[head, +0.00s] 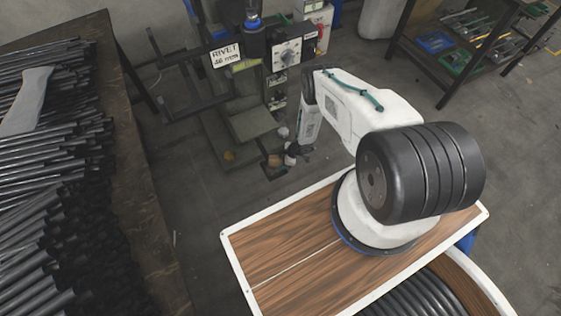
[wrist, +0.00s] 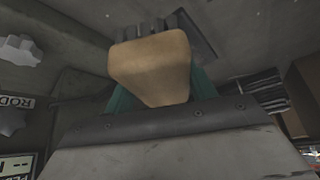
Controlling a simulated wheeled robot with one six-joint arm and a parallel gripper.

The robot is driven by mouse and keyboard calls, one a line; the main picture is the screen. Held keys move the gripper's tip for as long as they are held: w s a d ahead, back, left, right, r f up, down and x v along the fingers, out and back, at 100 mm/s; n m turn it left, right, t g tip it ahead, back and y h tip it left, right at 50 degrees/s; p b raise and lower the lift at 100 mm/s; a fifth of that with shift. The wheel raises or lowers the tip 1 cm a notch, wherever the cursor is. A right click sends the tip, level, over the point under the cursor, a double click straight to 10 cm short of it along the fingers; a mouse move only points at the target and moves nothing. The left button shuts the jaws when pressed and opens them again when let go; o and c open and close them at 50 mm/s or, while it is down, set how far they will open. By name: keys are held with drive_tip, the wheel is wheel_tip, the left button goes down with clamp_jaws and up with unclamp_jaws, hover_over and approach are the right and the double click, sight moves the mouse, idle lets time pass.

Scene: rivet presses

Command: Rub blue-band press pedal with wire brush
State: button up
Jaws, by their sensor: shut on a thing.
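The rivet press (head: 252,125) stands beyond my wooden deck, with a blue part (head: 253,20) near its top. My gripper (head: 291,158) is low at the front right of the press base. In the wrist view, its teal fingers (wrist: 157,96) are shut on the wire brush, whose tan wooden block (wrist: 150,62) shows between them. The block also shows small in the head view (head: 274,160). The brush's bristles are hidden. A dark ribbed plate (wrist: 198,36), perhaps the pedal, shows just behind the block; I cannot tell whether they touch.
A bench (head: 130,165) with piles of dark rods (head: 50,150) stands at the left. A dark rack arm (head: 185,103) juts from the press's left side. A shelf (head: 460,60) with blue and green trays stands at the back right.

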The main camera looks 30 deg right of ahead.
sight(276, 162)
drive_tip(key=shift+a+f, duration=0.15)
drive_tip(key=shift+a, duration=1.8)
drive_tip(key=shift+a+f, duration=0.15)
drive_tip(key=shift+a, duration=1.8)
drive_tip(key=shift+w, duration=0.2)
drive_tip(key=shift+w+d+f, duration=0.15)
drive_tip(key=shift+w, duration=0.05)
drive_tip(key=shift+d+f, duration=0.15)
drive_tip(key=shift+d, duration=1.85)
drive_tip(key=shift+d+f, duration=0.15)
drive_tip(key=shift+d, duration=1.8)
drive_tip(key=shift+r, duration=0.1)
drive_tip(key=shift+s+a, duration=0.1)
drive_tip(key=shift+a+r, duration=0.1)
drive_tip(key=shift+a, duration=3.95)
